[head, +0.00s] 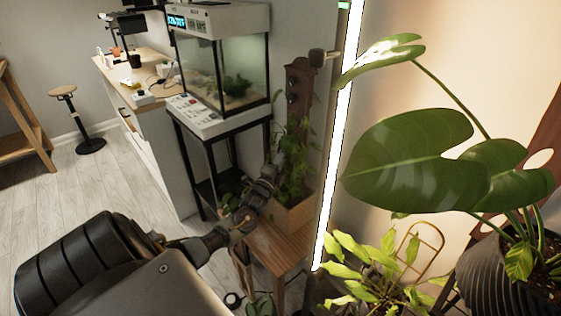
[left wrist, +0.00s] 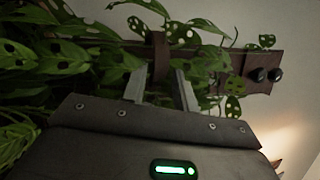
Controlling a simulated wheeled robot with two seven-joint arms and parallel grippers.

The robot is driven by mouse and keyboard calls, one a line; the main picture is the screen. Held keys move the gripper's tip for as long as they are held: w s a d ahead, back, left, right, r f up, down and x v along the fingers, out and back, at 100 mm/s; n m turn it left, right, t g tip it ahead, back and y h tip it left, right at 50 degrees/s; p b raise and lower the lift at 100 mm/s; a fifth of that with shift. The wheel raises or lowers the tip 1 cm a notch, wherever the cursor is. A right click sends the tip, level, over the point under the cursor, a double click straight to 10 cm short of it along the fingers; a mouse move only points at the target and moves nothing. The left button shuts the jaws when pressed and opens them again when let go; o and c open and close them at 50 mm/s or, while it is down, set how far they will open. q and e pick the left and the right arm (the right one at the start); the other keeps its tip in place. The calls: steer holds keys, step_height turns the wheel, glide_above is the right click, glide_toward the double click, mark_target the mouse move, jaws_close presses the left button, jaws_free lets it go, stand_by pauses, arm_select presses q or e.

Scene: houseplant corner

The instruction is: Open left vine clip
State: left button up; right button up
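My left gripper (head: 270,178) reaches in front of the leafy vine (head: 293,160) on the brown upright board (head: 300,80) in the head view. In the left wrist view its two grey fingers (left wrist: 160,74) stand apart. A brown strap-like piece (left wrist: 160,54), which looks like a vine clip, shows between and just beyond the fingertips, with a gap on each side. Spotted leaves (left wrist: 60,50) surround it. I cannot tell whether the clip is open or closed. My right gripper is not in view.
The vine's planter box (head: 292,214) stands on a wooden stand (head: 262,246). A lit aquarium (head: 228,75) is behind to the left. A bright vertical light tube (head: 338,150) and a large-leaved plant (head: 410,160) are close on the right. Open floor (head: 100,180) lies to the left.

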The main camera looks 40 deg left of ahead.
arm_select(q)
steer(key=shift+c, duration=0.3)
jaws_close()
steer(key=shift+f, duration=0.1)
